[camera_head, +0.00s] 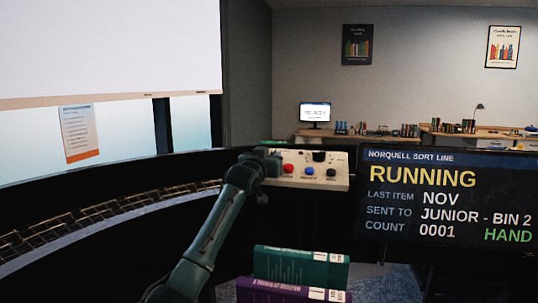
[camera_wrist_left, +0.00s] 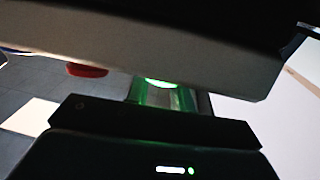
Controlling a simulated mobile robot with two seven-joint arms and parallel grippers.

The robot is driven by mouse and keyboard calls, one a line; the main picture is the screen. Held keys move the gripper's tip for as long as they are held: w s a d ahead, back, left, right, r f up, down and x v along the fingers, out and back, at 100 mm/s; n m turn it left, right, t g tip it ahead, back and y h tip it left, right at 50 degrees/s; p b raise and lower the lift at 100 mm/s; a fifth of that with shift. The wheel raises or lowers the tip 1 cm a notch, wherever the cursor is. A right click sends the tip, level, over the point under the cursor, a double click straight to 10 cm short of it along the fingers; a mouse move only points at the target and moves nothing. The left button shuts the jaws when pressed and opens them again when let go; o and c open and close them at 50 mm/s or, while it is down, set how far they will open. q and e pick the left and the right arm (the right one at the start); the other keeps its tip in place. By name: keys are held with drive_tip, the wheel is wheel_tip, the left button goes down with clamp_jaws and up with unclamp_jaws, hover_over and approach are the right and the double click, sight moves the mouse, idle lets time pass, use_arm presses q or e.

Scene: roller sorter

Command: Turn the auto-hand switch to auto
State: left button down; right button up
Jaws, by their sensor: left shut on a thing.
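The light control panel (camera_head: 309,180) stands ahead, with a red button (camera_head: 288,168), a blue button (camera_head: 309,171) and dark knobs (camera_head: 318,156) on its face. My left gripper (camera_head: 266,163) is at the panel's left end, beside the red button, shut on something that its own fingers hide. I cannot make out the auto-hand switch or its position. In the left wrist view, the dark gripper (camera_wrist_left: 160,130) is close below a pale panel edge (camera_wrist_left: 180,72), with a green glow between them and a red part (camera_wrist_left: 87,70) at left. The display (camera_head: 447,203) reads RUNNING and HAND. My right gripper is out of view.
A conveyor of rollers (camera_head: 105,220) curves along the left. Desks with a monitor (camera_head: 315,113) and books stand at the back. The display is right of the panel.

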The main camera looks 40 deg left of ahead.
use_arm(q)
drive_tip(key=shift+w+d+f+n+g+y+b, duration=0.15)
drive_tip(key=shift+n+g+y+b, duration=0.15)
drive_tip(key=shift+n+y, duration=0.35)
drive_tip(key=shift+d+r+n+g+y+b, duration=0.1)
drive_tip(key=shift+d+n+g+y+b, duration=0.1)
drive_tip(key=shift+n+g+y, duration=0.6)
drive_tip(key=shift+n+y, duration=0.25)
drive_tip(key=shift+y, duration=0.1)
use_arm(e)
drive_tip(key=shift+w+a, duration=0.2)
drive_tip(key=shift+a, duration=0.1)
use_arm(q)
drive_tip(key=shift+a, duration=0.1)
drive_tip(key=c, duration=1.5)
unclamp_jaws()
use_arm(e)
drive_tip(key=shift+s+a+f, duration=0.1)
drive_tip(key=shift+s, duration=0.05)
use_arm(q)
drive_tip(key=shift+b, duration=0.3)
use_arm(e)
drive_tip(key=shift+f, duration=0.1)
